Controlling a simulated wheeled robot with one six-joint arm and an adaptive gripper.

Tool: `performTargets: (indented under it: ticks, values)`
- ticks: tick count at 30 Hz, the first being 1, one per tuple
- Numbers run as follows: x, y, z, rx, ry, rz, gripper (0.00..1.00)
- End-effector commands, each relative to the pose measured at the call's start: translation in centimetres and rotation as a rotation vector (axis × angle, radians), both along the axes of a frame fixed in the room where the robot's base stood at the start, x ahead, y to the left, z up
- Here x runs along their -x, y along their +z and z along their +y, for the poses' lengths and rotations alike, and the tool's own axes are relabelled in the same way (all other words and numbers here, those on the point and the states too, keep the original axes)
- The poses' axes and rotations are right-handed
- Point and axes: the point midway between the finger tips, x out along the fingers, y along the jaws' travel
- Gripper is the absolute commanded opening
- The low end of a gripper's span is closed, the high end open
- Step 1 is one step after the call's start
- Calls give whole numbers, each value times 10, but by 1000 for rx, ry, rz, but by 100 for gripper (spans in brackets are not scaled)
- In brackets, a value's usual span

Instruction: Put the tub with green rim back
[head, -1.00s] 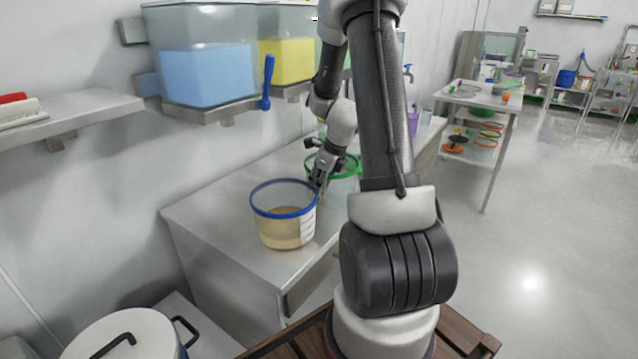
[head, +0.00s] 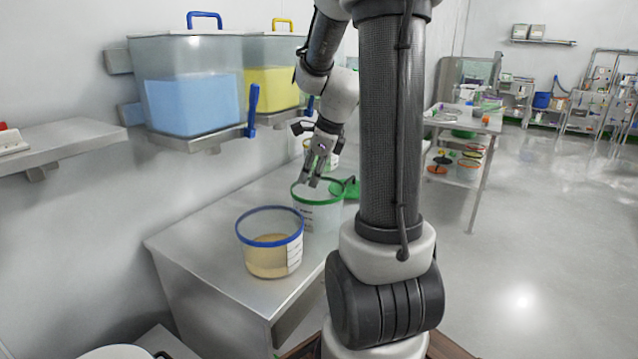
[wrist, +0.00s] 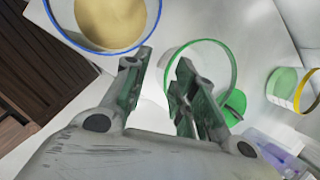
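The tub with green rim (head: 318,215) stands upright on the steel counter, just behind and right of the blue-rimmed tub. It is clear and looks empty or pale inside. The left finger is close to the blue-rimmed tub.
The blue-rimmed tub (head: 268,256) holds tan powder and stands nearest on the counter (head: 200,240). A yellow-rimmed tub (wrist: 285,88) with green contents stands beyond. A green object (head: 352,188) lies beside the green-rimmed tub. Blue (head: 190,105) and yellow (head: 270,80) bins hang on the wall above.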

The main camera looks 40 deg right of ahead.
Motion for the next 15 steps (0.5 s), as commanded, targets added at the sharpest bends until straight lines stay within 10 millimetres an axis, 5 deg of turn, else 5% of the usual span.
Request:
performTargets:
  ticks: [6,12,15]
  values:
    - [79,67,81,404,1009,-98,27]
    - [154,85,111,742,1813,-142,27]
    - [175,86,114,846,2055,-142,27]
